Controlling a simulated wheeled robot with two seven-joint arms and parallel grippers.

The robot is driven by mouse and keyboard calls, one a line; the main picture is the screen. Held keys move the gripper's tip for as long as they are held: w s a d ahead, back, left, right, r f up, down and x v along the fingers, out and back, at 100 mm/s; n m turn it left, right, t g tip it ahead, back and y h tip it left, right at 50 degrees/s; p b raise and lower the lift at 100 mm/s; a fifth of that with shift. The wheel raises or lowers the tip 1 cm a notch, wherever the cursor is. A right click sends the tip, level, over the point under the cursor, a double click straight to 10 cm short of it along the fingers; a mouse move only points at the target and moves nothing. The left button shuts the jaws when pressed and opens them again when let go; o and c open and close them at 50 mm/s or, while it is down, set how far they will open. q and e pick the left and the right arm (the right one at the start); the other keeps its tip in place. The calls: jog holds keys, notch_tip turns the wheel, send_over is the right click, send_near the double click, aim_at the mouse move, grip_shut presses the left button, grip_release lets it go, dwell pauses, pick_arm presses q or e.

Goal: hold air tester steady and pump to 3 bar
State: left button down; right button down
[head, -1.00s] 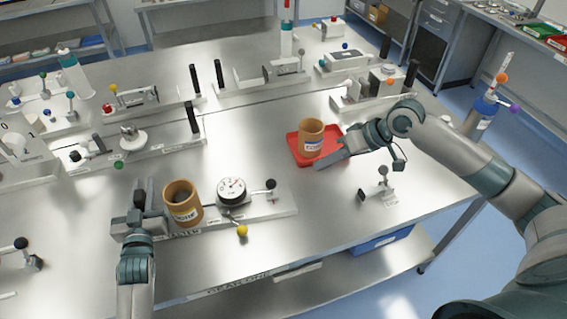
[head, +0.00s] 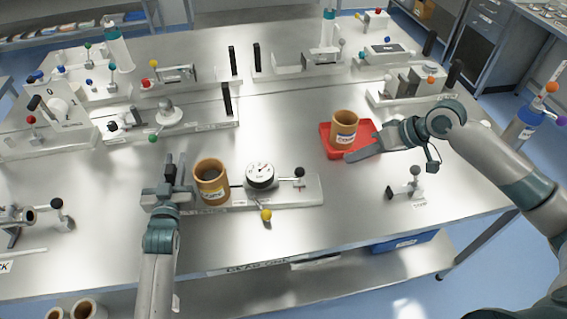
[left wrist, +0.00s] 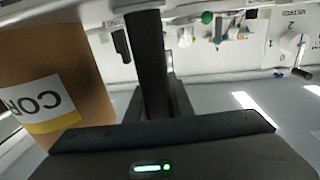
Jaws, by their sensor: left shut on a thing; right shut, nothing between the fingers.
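The air tester (head: 315,188) is a flat pale plate with a round white dial gauge (head: 260,175), a black knob (head: 300,172) and a yellow knob (head: 266,215). The dial reading is too small to tell. A brown cardboard core (head: 212,182) stands upright at its left end; its label fills the left of the left wrist view (left wrist: 45,100). My left gripper (head: 172,180) is shut on the tester's black handle (head: 169,162), just left of the core; its fingers partly hide the handle. My right gripper (head: 352,157) is shut and empty, at the front edge of the red tray.
The red tray (head: 329,138) holds a second brown core (head: 345,127), right of the tester. A small stand with a grey knob (head: 415,172) is near the right front edge. Several fixtures line the back and left. The table's middle is clear.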

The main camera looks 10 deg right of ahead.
pick_arm(q)
jog(key=shift+f+p, duration=0.3)
jog(key=shift+p, duration=0.1)
dwell(0.9)
jog(key=c, duration=1.5)
grip_release()
jog(key=shift+w+a+r, duration=0.1)
jog(key=shift+r, duration=0.05)
jog(key=shift+r, duration=0.1)
jog(key=s, duration=0.4)
jog(key=s+a, duration=0.1)
jog(key=s, duration=0.7)
jog(key=shift+a, duration=0.15)
